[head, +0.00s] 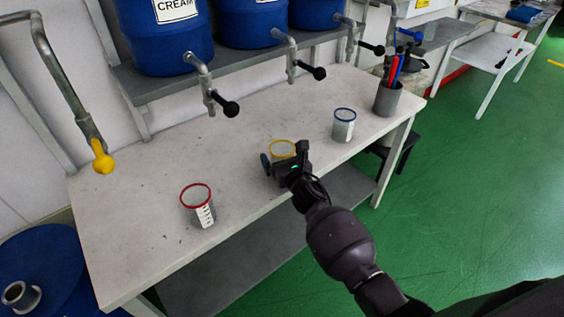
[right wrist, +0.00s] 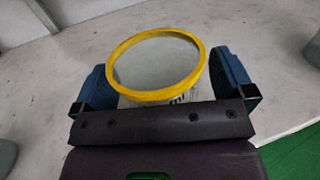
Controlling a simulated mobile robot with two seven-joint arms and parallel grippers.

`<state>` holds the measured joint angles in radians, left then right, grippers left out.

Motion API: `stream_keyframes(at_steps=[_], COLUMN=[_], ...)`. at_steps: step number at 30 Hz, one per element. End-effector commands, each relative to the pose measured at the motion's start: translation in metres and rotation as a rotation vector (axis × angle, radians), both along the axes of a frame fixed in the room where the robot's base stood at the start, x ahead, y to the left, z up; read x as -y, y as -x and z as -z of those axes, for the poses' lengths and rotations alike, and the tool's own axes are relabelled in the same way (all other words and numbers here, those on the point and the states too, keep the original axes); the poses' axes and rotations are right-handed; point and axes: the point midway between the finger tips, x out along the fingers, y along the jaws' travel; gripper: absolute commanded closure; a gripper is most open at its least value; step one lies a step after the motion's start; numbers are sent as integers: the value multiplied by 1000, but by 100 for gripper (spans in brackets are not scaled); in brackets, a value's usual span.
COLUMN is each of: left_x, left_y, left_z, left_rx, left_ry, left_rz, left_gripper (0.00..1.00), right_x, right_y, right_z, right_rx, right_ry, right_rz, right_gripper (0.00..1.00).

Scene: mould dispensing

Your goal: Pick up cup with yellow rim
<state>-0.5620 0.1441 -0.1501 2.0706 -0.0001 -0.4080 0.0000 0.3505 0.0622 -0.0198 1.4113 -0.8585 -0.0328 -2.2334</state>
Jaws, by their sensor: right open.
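The cup with the yellow rim (head: 282,148) stands on the table in the head view, partly hidden behind my right gripper (head: 284,165). In the right wrist view the yellow-rimmed cup (right wrist: 157,66) is upright between the two blue fingers of my right gripper (right wrist: 168,85). The gripper is open, with a finger on each side of the cup. The lower part of the cup is hidden by the gripper body. My left gripper is not in view.
A red-rimmed cup (head: 200,206) stands left on the table (head: 130,240), and a blue-rimmed cup (head: 343,125) stands to the right. A grey holder with pens (head: 387,99) is at the right end. Blue barrels with taps (head: 228,106) are above the back edge.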

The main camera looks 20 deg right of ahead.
Motion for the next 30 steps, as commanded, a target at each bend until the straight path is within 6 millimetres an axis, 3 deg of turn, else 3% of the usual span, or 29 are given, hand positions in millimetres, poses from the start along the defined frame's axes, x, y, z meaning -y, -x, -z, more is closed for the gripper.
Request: stream_keyframes(at_steps=[4, 14, 23, 30], left_x=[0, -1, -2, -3], left_y=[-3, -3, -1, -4], left_z=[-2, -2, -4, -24], left_rx=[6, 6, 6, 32], left_ry=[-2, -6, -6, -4], left_rz=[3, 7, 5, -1], left_gripper=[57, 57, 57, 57], right_x=[0, 0, 0, 1], right_y=[0, 0, 0, 0], right_z=[0, 0, -5, -47], right_rx=[0, 0, 2, 11], right_ry=[0, 0, 0, 5], right_rz=[0, 0, 0, -1], right_gripper=[0, 50, 51, 51])
